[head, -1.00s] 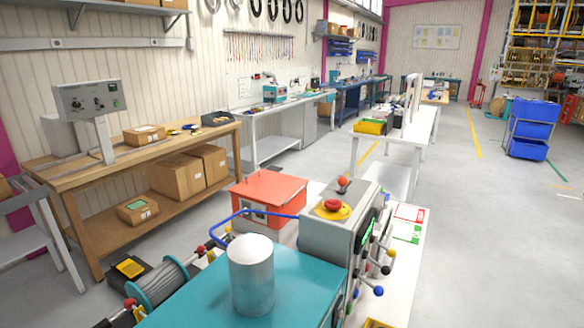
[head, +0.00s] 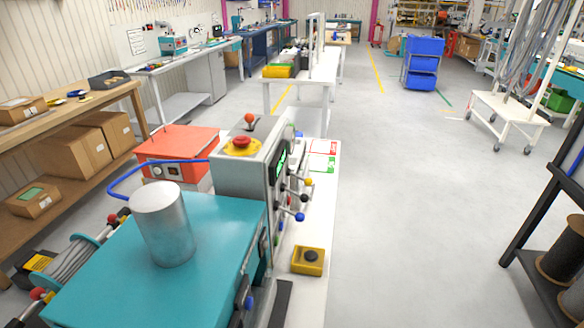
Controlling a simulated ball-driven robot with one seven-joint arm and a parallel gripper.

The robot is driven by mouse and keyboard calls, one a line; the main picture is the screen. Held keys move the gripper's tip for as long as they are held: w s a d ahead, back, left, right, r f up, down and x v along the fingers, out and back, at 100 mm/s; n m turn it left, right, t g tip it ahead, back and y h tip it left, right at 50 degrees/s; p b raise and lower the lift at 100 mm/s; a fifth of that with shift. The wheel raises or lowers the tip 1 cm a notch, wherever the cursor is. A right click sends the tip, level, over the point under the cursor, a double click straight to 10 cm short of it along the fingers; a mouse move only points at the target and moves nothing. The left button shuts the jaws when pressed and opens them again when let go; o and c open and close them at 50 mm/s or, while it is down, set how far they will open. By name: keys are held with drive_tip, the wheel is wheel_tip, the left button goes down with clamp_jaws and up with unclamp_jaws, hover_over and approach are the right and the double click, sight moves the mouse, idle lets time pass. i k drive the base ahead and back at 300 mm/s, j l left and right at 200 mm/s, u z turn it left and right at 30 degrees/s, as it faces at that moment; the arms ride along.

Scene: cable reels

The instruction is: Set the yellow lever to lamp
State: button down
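A yellow-knobbed lever (head: 308,182) sticks out from the right side of the grey control box in the head view. Levers with a dark knob (head: 304,198) and a blue knob (head: 300,217) sit just below it. The grey control box (head: 238,181) carries a red button on a yellow base (head: 241,144) and a red-orange ball-topped lever (head: 249,119) on top. The face with the levers is seen at a steep angle, so its labels, including lamp, cannot be read. My gripper is not in view.
The teal machine top (head: 130,262) with a metal cylinder (head: 163,224) fills the lower left. A yellow box with a black button (head: 308,261) lies on the white bench. Open floor (head: 410,200) lies to the right, with a dark reel rack (head: 545,240) at the right edge.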

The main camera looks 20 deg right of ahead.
sight(308, 181)
drive_tip(key=i+l+z, duration=0.4)
drive_tip(key=i+z, duration=0.15)
drive_tip(key=i, duration=0.3)
drive_tip(key=i+l+z, duration=0.1)
drive_tip(key=i+z, duration=0.2)
drive_tip(key=i, duration=0.15)
